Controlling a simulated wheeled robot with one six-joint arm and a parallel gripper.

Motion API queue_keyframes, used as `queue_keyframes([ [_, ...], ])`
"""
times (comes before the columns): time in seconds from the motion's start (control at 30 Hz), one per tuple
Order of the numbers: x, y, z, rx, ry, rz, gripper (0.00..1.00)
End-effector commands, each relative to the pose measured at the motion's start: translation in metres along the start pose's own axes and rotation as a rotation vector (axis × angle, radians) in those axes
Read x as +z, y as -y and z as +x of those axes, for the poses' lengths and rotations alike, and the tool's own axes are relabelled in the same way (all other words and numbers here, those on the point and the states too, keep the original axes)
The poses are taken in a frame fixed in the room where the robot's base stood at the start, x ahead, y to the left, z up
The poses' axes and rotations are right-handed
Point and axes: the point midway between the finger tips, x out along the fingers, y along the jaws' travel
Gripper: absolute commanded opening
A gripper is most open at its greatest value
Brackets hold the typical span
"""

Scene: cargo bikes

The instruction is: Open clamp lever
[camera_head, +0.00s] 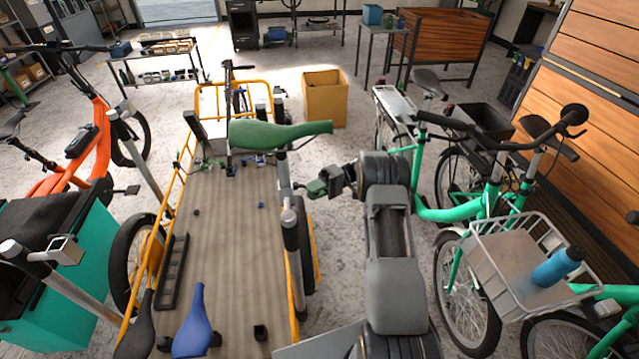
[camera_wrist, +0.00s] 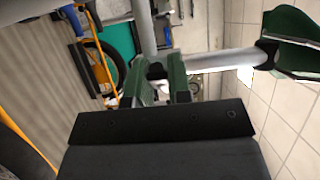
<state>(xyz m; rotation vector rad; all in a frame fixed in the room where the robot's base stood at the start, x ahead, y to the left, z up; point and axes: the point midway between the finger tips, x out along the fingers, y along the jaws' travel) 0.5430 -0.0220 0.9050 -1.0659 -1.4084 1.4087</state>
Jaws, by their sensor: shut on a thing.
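A green saddle (camera_head: 280,133) sits on a silver seat post (camera_head: 284,172). In the wrist view the saddle (camera_wrist: 290,42) is at the upper right and the silver post (camera_wrist: 215,62) runs left from it. My gripper (camera_head: 317,188), with green fingers, reaches from the right to just beside the post, below the saddle. In the wrist view my gripper (camera_wrist: 156,88) has its fingers on either side of a small dark part, the clamp lever (camera_wrist: 156,71), and is shut on it. The lever is mostly hidden by the fingers, so its angle is hard to tell.
The yellow-framed cargo bed (camera_head: 225,245) lies left of the post, with a blue saddle (camera_head: 194,322) on it. Green bikes (camera_head: 430,211) with a wire basket (camera_head: 515,265) stand close on my right. A yellow box (camera_head: 325,100) stands on the floor behind.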

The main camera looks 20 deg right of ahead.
Motion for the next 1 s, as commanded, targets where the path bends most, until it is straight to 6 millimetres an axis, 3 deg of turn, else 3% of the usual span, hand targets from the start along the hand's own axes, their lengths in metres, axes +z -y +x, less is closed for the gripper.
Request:
queue_keyframes([
  [0.5,-0.0004,-0.0016,0.002,0.0,0.014,0.003,0.0],
  [0.53,-0.0003,-0.0016,0.002,0.0,0.014,0.003,0.22],
  [0.7,-0.0005,-0.0011,0.0014,0.0,0.012,0.001,0.38],
  [0.8,-0.0005,-0.0008,0.0011,0.0,0.011,0.001,0.45],
  [1.0,-0.0006,0.0002,0.0009,0.0,0.01,0.0,0.45],
])
